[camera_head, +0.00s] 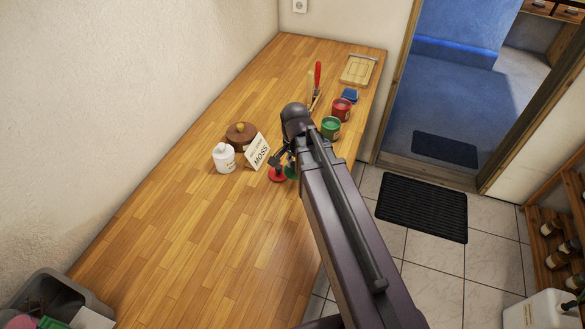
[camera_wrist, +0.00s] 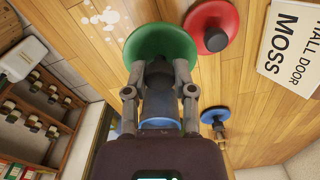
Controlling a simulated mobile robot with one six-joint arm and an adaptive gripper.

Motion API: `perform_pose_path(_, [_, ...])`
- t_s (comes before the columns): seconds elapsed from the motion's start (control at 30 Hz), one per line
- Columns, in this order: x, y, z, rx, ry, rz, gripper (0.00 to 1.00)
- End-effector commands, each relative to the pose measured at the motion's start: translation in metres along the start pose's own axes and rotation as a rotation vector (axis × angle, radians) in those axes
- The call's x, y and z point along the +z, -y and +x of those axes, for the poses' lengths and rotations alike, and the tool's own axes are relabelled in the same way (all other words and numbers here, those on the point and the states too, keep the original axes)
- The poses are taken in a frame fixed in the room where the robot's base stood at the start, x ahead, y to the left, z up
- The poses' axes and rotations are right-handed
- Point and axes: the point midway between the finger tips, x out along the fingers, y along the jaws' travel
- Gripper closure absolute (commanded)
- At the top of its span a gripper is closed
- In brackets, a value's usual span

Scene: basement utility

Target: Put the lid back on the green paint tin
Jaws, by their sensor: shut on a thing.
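My gripper (camera_wrist: 158,75) is shut on the dark knob of the green lid (camera_wrist: 162,42). In the head view the green lid (camera_head: 291,172) shows only in part beside my gripper (camera_head: 286,160). I cannot tell whether it touches the table. The green paint tin (camera_head: 331,128) stands on the worktop, further back and to the right of my gripper, partly behind my arm. A red lid (camera_wrist: 211,25) with a dark knob lies right beside the green one. A blue lid (camera_wrist: 214,116) lies further off.
A card reading MOSS (camera_head: 257,151) stands close left of my gripper. A red tin (camera_head: 341,109) stands close behind the green tin.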

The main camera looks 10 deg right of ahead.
Motion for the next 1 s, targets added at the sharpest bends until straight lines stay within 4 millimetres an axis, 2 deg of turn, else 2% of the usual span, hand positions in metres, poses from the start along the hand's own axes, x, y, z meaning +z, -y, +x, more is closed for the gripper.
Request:
perform_pose_path(0.17, [-0.044,0.015,-0.019,0.000,0.000,0.015,1.00])
perform_pose_path(0.33, [-0.098,0.025,-0.038,0.000,0.000,0.031,1.00])
perform_pose_path(0.6, [-0.186,0.031,-0.065,0.000,0.000,0.056,1.00])
perform_pose_path(0.7, [-0.213,0.029,-0.073,0.000,0.000,0.062,1.00])
perform_pose_path(0.83, [-0.239,0.027,-0.080,0.000,0.000,0.070,1.00])
perform_pose_path(1.0, [-0.255,0.024,-0.084,0.000,0.000,0.073,1.00])
